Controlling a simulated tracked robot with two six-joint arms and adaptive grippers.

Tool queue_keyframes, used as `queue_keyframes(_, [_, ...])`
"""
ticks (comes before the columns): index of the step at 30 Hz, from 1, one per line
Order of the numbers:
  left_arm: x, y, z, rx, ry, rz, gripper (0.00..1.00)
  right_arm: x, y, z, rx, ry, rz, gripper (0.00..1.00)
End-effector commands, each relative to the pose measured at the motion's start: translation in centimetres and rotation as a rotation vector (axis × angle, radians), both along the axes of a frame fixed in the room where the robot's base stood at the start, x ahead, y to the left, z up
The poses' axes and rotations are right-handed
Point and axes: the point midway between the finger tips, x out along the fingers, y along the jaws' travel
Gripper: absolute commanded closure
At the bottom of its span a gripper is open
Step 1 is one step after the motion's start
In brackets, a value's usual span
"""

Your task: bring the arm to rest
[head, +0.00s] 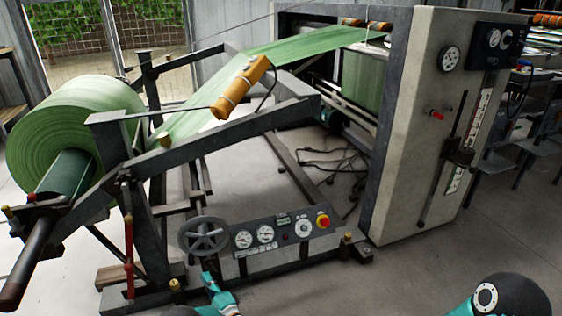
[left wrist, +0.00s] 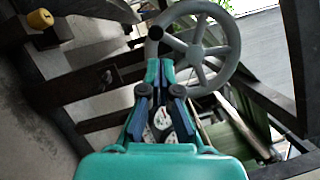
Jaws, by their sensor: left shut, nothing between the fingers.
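My left gripper (head: 209,281) shows teal at the bottom of the head view, just below the grey handwheel (head: 203,220). In the left wrist view its fingers (left wrist: 160,72) are together with nothing between them. The handwheel (left wrist: 233,50) shows beyond the fingertips there; I cannot tell whether they touch it. Part of my right arm (head: 497,297) shows at the bottom right edge of the head view; its gripper is out of view.
A control panel (head: 283,220) with gauges and a red button stands right of the handwheel. A large green roll (head: 65,125) sits on the dark unwind frame (head: 235,125). A tall grey machine cabinet (head: 418,150) is at right. Floor (head: 420,270) is clear in front.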

Motion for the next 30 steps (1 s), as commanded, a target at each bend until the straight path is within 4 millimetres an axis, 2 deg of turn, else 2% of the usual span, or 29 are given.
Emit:
queue_keyframes(1, [0.1,1.7,1.8,0.001,0.003,0.004,1.0,0.0,0.0,0.0,0.0,0.0,0.0,0.55])
queue_keyframes(3, [0.1,2.8,2.7,-0.044,0.051,-0.043,1.0,0.0,0.0,0.0,0.0,0.0,0.0,0.55])
queue_keyframes(5, [-0.4,3.1,2.5,-0.154,0.088,-0.11,1.0,0.0,0.0,0.0,0.0,0.0,0.0,0.55])
queue_keyframes(8, [-2.4,2.2,0.9,-0.443,0.154,-0.22,1.0,0.0,0.0,0.0,0.0,0.0,0.0,0.55])
queue_keyframes(11, [-6.3,-0.1,-1.4,-0.797,0.24,-0.264,1.0,0.0,0.0,0.0,0.0,0.0,0.0,0.55])
queue_keyframes(14, [-11.5,-2.8,-3.6,-1.14,0.338,-0.222,1.0,0.0,0.0,0.0,0.0,0.0,0.0,0.55])
queue_keyframes(18, [-20.2,-6.9,-5.8,-1.563,0.485,-0.018,1.0,0.0,0.0,0.0,0.0,0.0,0.0,0.55])
queue_keyframes(21, [-26.2,-9.4,-6.6,-1.781,0.576,0.198,1.0,0.0,0.0,0.0,0.0,0.0,0.0,0.55])
queue_keyframes(24, [-31.0,-11.1,-7.1,-1.916,0.635,0.422,1.0,0.0,0.0,0.0,0.0,0.0,0.0,0.55])
queue_keyframes(27, [-34.1,-12.0,-7.2,-2.0,0.646,0.627,1.0,0.0,0.0,0.0,0.0,0.0,0.0,0.55])
queue_keyframes(30, [-35.5,-12.4,-7.2,-2.057,0.608,0.809,1.0,0.0,0.0,0.0,0.0,0.0,0.0,0.55])
